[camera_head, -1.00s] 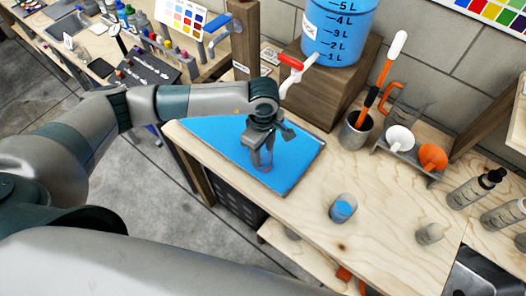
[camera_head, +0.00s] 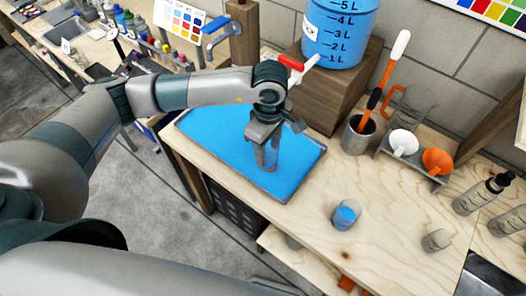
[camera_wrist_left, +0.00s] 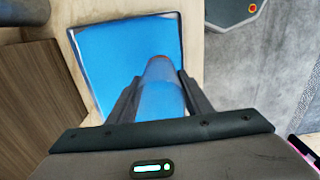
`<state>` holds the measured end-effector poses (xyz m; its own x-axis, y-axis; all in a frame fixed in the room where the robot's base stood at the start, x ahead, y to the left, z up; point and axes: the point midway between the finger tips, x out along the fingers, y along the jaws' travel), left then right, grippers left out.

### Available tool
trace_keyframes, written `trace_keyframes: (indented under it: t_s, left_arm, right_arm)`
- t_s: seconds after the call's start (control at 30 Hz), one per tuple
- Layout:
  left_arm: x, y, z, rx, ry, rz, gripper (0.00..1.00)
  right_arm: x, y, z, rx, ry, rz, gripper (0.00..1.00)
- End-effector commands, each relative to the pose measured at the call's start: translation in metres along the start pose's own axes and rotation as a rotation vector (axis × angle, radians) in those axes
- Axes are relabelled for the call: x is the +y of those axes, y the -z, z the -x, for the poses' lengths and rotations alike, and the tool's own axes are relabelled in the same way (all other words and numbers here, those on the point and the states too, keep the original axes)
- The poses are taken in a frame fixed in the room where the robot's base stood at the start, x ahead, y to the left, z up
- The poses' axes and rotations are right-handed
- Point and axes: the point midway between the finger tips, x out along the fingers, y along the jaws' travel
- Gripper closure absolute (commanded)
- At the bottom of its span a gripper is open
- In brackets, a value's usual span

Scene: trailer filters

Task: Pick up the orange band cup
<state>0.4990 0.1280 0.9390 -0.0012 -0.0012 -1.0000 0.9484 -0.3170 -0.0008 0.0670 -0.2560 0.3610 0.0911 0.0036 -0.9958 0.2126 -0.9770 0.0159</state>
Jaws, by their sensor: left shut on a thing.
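My left gripper (camera_head: 264,143) is over the blue mat (camera_head: 225,128) on the wooden bench, pointing down. It is shut on the orange band cup (camera_head: 267,158), a clear cup that looks blue against the mat. In the left wrist view the cup (camera_wrist_left: 161,95) stands between the two fingers (camera_wrist_left: 160,98), with its orange band at the far end. The fingers hide its sides. I cannot tell whether its base touches the mat. My right gripper is not in view.
Another cup with blue in it (camera_head: 346,214) stands right of the mat, with a small grey cup (camera_head: 436,240) farther right. A blue graduated jug (camera_head: 340,35) sits on a wooden block (camera_head: 325,88) behind. A tool holder (camera_head: 357,137) and a rack with white and orange funnels (camera_head: 437,160) stand at the back.

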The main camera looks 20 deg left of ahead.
Motion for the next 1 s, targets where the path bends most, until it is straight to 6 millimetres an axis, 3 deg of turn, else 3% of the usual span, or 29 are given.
trace_keyframes:
  t_s: [0.5,1.0]
  left_arm:
    - [0.007,-0.052,0.029,-0.001,-0.004,-0.004,0.8]
    - [0.012,-0.087,0.052,0.0,-0.002,-0.002,0.8]
  right_arm:
    - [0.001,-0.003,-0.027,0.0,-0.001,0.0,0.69]
    - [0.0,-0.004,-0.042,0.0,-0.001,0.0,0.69]
